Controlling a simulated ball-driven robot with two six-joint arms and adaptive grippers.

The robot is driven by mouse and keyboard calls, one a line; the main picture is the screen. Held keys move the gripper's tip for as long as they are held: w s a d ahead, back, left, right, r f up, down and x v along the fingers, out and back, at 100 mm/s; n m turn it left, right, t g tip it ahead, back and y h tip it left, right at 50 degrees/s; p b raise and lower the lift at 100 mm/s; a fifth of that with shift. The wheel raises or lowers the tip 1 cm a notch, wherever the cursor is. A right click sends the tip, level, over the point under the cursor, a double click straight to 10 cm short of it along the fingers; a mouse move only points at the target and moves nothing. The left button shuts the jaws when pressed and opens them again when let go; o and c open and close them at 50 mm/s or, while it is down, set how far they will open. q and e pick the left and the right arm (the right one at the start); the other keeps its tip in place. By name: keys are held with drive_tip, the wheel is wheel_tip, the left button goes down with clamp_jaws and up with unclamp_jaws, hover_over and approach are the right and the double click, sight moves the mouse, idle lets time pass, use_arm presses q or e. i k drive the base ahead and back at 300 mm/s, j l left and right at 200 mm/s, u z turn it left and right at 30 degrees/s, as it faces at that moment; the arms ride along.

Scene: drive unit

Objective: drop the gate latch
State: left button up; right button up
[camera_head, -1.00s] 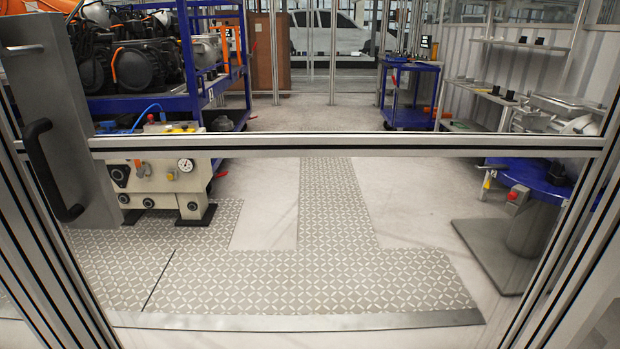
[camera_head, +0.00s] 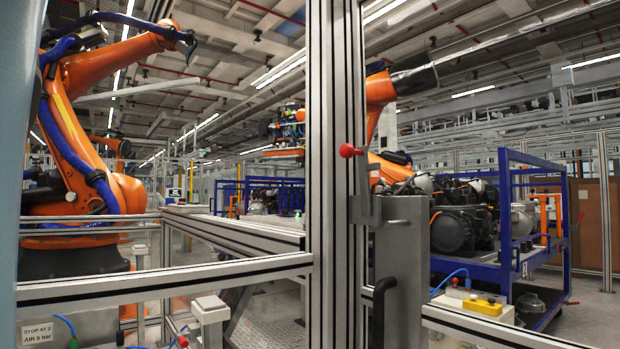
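The gate latch shows in the head view as a short metal lever with a red ball knob (camera_head: 350,150). The knob sticks out to the left, and a flat metal bar (camera_head: 366,205) hangs beside it on the aluminium post (camera_head: 335,235). Directly right of the post is the grey gate plate (camera_head: 402,262), with a small handle near its top and a black pull handle (camera_head: 383,308) lower down. The bar's lower end meets the plate's top left corner; I cannot tell if they engage. Neither of my grippers is in view.
Horizontal aluminium rails (camera_head: 180,283) run left from the post, and a gate rail (camera_head: 500,327) runs right. Behind the fence stand an orange robot arm (camera_head: 95,150) on the left and a blue rack (camera_head: 510,220) with black machinery on the right.

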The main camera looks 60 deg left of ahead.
sight(346, 150)
drive_tip(key=u, duration=1.45)
